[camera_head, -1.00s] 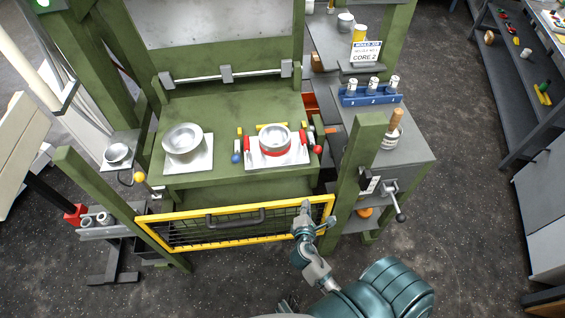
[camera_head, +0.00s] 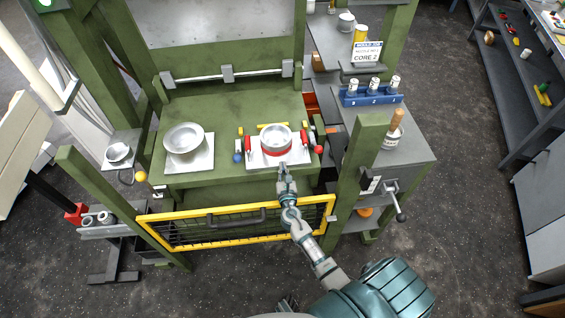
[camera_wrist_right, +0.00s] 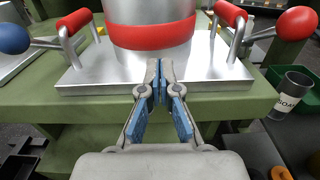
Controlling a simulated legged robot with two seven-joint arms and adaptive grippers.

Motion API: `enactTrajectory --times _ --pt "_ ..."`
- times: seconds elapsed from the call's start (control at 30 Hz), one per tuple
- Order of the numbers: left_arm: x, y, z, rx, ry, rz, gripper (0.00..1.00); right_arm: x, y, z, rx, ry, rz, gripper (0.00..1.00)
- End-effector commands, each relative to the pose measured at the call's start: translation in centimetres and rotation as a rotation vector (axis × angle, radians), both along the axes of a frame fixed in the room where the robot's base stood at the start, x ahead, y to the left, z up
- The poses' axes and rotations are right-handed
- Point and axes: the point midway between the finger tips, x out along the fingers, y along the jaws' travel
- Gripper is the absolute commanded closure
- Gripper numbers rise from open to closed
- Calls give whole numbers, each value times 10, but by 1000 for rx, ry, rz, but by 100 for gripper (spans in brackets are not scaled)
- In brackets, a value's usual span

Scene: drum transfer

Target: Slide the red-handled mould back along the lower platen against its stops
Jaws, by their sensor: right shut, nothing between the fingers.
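The red-handled mould (camera_head: 257,160) sits on the green lower platen (camera_head: 222,182), right of its middle. It has a square silver base plate, a round body with a red band and a red handle on either side. The mould also fills the top of the right wrist view (camera_wrist_right: 95,79). My right gripper (camera_head: 283,168) is shut and empty. Its fingertips (camera_wrist_right: 160,75) are at the middle of the mould's front; I cannot tell whether they touch. My left gripper is out of view.
A plain silver mould (camera_head: 185,139) stands on the platen's left. A yellow bar (camera_head: 272,125) lies behind the red-handled mould. A blue ball (camera_head: 237,157) and a red ball (camera_head: 318,149) flank it. A yellow-framed mesh guard (camera_head: 182,243) is below my forearm. Green posts (camera_head: 352,185) stand either side.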

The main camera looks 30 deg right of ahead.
Motion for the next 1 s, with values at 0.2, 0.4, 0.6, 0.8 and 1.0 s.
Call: enactTrajectory --times 0.2,0.4,0.6,0.8,1.0 --pt "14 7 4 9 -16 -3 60 22 -9 0 0 -1 0 100" --pt "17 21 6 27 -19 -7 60 26 -15 -1 4 0 0 100" --pt "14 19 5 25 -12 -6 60 25 -16 -2 7 0 -1 100" --pt "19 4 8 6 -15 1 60 49 -24 -2 1 -2 0 100" --pt "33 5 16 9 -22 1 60 71 -33 -1 3 -1 -1 100"
